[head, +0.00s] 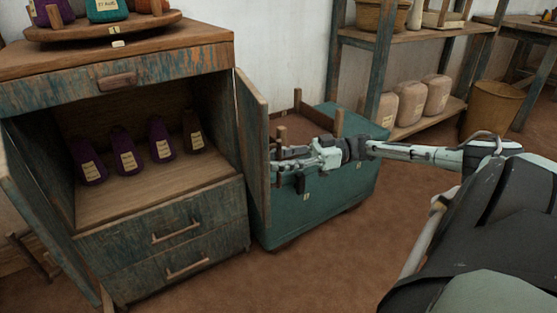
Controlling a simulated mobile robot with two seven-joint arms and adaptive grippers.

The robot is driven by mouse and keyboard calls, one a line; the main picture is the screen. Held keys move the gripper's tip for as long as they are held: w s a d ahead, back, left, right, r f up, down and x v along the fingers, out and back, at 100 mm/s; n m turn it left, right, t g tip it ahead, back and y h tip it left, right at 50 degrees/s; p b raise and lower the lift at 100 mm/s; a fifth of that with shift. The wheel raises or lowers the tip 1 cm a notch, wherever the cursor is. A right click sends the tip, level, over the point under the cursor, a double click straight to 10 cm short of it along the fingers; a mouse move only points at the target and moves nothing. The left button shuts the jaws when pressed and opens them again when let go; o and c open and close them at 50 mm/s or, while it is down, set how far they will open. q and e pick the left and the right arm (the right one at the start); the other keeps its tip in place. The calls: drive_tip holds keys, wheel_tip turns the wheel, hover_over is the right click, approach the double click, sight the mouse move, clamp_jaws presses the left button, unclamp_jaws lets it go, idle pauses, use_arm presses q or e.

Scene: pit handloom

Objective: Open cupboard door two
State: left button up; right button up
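The wooden cupboard (160,185) stands at the left with worn blue-green paint. Its right door (252,150) stands swung open, seen nearly edge-on. Its left door (35,195) also stands open. I cannot read a number on either door. My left gripper is out of view.
Several purple cones (123,151) stand inside the cupboard above two drawers (170,232). A teal chest (325,195) sits right behind my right gripper, close to the door. A shelf rack (420,38) stands behind. Brown floor in front is clear.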

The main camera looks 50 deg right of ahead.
drive_tip(key=v, duration=1.2)
idle(0.5)
